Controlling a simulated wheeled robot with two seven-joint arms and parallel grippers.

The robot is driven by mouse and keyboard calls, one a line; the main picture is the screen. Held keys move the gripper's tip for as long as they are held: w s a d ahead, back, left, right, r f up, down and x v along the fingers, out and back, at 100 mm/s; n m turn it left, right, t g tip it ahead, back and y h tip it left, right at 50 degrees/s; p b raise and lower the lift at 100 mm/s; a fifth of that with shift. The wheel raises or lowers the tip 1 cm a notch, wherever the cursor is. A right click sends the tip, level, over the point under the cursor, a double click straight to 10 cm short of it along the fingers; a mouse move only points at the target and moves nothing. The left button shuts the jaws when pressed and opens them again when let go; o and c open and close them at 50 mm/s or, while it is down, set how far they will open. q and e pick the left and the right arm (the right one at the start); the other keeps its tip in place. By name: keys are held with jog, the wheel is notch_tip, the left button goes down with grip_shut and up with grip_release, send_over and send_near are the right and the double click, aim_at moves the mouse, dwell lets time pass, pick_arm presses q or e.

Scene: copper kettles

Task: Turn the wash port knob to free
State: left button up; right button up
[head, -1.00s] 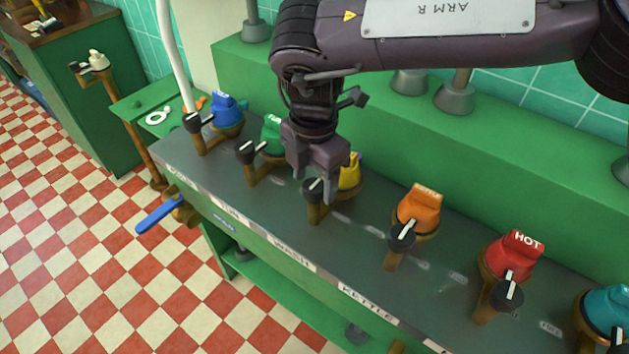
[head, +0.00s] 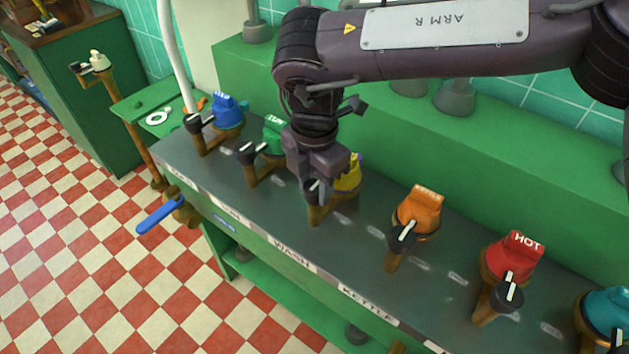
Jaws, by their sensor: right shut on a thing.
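The wash port is a brass stub with a black knob (head: 313,196) and a yellow cap (head: 350,176) behind it, above the WASH label (head: 292,257). My right gripper (head: 318,184) reaches down from above and is shut on the black knob. The fingers hide most of the knob and part of the yellow cap. I cannot tell the knob's pointer direction. My left gripper is not in view.
Along the same grey bench (head: 260,215) stand similar ports with blue (head: 228,112), green (head: 273,137), orange (head: 419,210), red (head: 514,257) and teal (head: 608,313) caps. A blue lever (head: 160,214) sticks out at the front left. A green ledge (head: 400,135) runs behind.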

jog(key=n+p, duration=0.2)
jog(key=shift+r+n, duration=0.15)
jog(key=shift+n, duration=0.25)
jog(key=shift+n+p, duration=0.45)
jog(key=shift+n, duration=0.05)
jog(key=n+p, duration=0.1)
jog(key=n, duration=0.1)
jog(key=shift+n, duration=0.3)
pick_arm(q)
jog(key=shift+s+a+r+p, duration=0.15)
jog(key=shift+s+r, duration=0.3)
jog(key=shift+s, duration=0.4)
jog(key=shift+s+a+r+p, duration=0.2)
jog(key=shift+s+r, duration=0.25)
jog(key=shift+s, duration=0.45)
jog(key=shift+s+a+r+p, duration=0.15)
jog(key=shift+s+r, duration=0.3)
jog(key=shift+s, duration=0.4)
pick_arm(e)
jog(key=shift+n, duration=1.5)
jog(key=o, duration=1)
